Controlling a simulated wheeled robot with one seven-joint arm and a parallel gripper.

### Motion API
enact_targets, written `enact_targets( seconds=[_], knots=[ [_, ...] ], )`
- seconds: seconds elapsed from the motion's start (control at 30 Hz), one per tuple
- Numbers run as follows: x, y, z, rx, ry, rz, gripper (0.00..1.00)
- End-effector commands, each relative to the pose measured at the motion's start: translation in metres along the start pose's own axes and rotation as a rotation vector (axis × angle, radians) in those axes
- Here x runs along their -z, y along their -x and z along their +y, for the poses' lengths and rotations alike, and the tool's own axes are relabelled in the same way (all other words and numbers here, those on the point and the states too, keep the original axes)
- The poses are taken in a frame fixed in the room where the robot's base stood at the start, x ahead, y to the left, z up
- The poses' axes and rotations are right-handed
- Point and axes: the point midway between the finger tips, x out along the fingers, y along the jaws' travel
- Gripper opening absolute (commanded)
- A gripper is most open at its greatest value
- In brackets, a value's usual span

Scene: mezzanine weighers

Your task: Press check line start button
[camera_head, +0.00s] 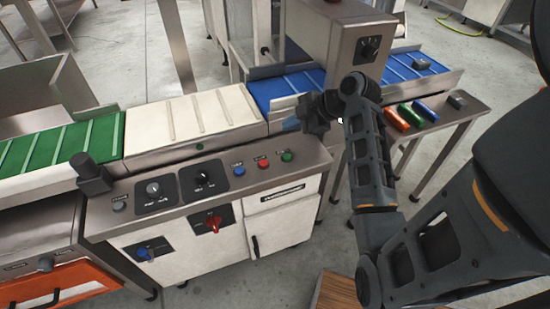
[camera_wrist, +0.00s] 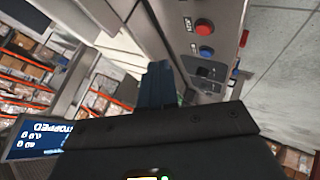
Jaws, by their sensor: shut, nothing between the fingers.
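Three push buttons sit in a row on the sloped control panel (camera_head: 215,180) in the head view: a blue button (camera_head: 238,169), a red button (camera_head: 262,162) and a green button (camera_head: 287,155). Their labels are too small to read. My gripper (camera_head: 291,124) is above and behind the green button, apart from the panel. In the wrist view, its shut fingers (camera_wrist: 157,85) hold nothing. The red button (camera_wrist: 203,27) and blue button (camera_wrist: 206,50) show right of the fingers there; the green button is not visible.
Dark knobs (camera_head: 153,189), a grey button (camera_head: 119,203) and a red rotary switch (camera_head: 213,222) share the console. A dark post (camera_head: 91,175) rises at its left. White (camera_head: 195,118) and blue (camera_head: 300,82) belts run behind. A display (camera_wrist: 38,137) reads "STOPPED", partly cut off.

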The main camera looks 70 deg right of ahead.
Motion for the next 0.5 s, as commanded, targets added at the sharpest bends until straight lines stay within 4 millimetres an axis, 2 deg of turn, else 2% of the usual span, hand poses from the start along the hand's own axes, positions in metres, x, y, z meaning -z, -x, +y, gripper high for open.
enact_targets(
  seconds=[0.5],
  knots=[
    [-0.0051, -0.0071, -0.0056, 0.0, -0.003, 0.0, 0.0]
  ],
)
